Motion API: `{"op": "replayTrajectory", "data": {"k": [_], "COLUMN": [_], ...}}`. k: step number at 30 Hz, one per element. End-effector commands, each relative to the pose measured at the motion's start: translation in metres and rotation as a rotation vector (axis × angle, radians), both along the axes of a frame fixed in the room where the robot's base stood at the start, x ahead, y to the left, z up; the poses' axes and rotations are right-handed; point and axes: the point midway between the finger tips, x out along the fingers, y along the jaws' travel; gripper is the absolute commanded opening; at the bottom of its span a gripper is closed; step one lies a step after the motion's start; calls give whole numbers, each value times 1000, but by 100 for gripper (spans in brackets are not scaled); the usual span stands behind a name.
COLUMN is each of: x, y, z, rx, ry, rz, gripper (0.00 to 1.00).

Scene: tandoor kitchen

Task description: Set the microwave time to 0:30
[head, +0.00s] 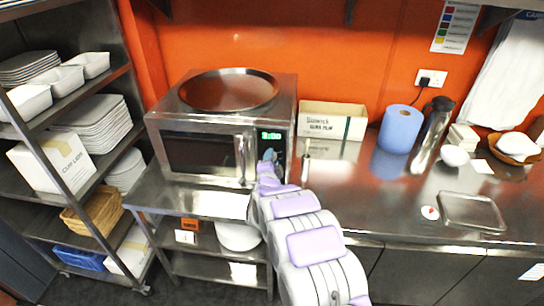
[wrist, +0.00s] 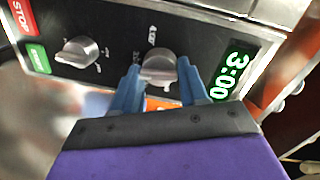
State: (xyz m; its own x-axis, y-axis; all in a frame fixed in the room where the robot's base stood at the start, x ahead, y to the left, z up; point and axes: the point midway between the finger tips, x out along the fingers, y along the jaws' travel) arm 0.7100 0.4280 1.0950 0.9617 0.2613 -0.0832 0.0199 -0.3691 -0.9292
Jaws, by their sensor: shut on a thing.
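The microwave (head: 205,152) stands on the steel counter against the orange wall, its door closed. Its green display (head: 271,135) reads 3:00, seen turned sideways in the wrist view (wrist: 234,75). My gripper (head: 268,156) is at the control panel on the microwave's right side. In the wrist view, the blue fingers of my gripper (wrist: 161,77) are shut on the silver knob (wrist: 158,64) nearest the display, one on each side. A second silver knob (wrist: 80,52) is free, with a red STOP button (wrist: 21,15) and a green button (wrist: 38,58) beyond it.
A round steel tray (head: 228,90) lies on top of the microwave. A cardboard box (head: 332,120), a blue paper roll (head: 400,128) and a steel flask (head: 432,130) stand to the right. A shelf rack with dishes (head: 98,122) is at left.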

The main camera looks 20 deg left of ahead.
Motion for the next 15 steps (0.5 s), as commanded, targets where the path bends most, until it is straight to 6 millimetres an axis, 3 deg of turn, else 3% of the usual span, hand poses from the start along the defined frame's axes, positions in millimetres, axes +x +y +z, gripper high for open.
{"op": "replayTrajectory", "data": {"k": [15], "x": [-1], "y": [4], "z": [2], "rx": [-480], "ry": [-111], "rz": [5], "gripper": [13]}}
